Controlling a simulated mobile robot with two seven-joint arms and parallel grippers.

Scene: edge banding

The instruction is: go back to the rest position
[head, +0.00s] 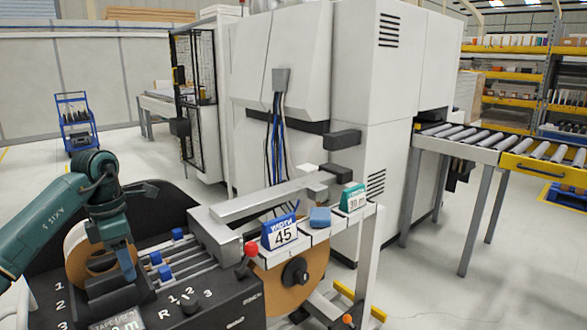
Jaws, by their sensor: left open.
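My left arm comes in from the left, and my left gripper (127,268) points down at the dark bench unit (195,300) in the lower left. It is open, though its fingertips are small and hard to make out. It is in front of a tan banding roll (88,258) that stands upright in the unit; I cannot tell whether they touch. My right gripper is not in view.
A larger roll (297,280) hangs below. The white machine (335,100) stands behind, a roller conveyor (490,140) at right. Floor is open at lower right.

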